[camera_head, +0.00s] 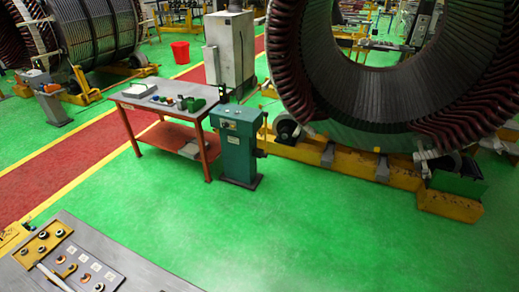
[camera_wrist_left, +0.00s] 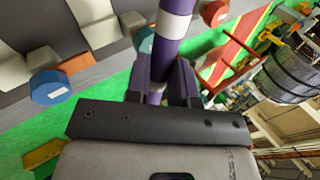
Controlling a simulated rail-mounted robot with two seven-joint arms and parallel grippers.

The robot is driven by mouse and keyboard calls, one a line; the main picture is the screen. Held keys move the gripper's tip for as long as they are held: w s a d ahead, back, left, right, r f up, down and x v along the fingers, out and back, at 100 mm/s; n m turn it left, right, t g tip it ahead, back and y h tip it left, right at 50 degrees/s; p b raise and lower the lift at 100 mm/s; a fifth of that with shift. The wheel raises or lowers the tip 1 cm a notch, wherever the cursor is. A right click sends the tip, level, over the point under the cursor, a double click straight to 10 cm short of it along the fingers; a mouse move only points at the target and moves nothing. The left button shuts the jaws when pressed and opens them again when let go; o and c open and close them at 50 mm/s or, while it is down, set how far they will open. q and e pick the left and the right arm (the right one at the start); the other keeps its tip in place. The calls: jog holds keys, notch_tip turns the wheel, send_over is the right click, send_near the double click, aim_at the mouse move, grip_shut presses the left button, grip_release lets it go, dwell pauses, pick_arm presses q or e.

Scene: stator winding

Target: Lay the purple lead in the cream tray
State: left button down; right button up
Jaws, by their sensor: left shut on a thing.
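In the left wrist view, my left gripper (camera_wrist_left: 162,76) is shut on the purple lead (camera_wrist_left: 174,27). The lead is a thick purple rod with white bands, running up between the dark fingers and out of the top of the picture. Its lower end is partly hidden by the gripper. I cannot make out the cream tray for certain; a small pale tray-like item (camera_head: 140,90) lies on the orange-legged table in the head view. Neither gripper shows in the head view.
Teal (camera_wrist_left: 145,41), red (camera_wrist_left: 215,13) and blue (camera_wrist_left: 50,87) ended parts are close around the lead. In the head view, a grey bench (camera_head: 140,279) is at lower left, a green pedestal (camera_head: 239,150) and large stator (camera_head: 390,70) stand beyond. Green floor between is clear.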

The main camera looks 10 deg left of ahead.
pick_arm(q)
jog(key=w+d+r+m+p, duration=0.1)
jog(key=w+d+r, duration=0.1)
jog(key=r, duration=0.9)
jog(key=w+d+r+m+t+h+p, duration=0.1)
jog(key=w+d+r+m, duration=0.1)
jog(key=r, duration=0.9)
jog(key=w+d+r+m+t+h+p, duration=0.1)
jog(key=w+d+r+m+p, duration=0.1)
jog(key=r, duration=0.9)
jog(key=shift+w+d, duration=0.4)
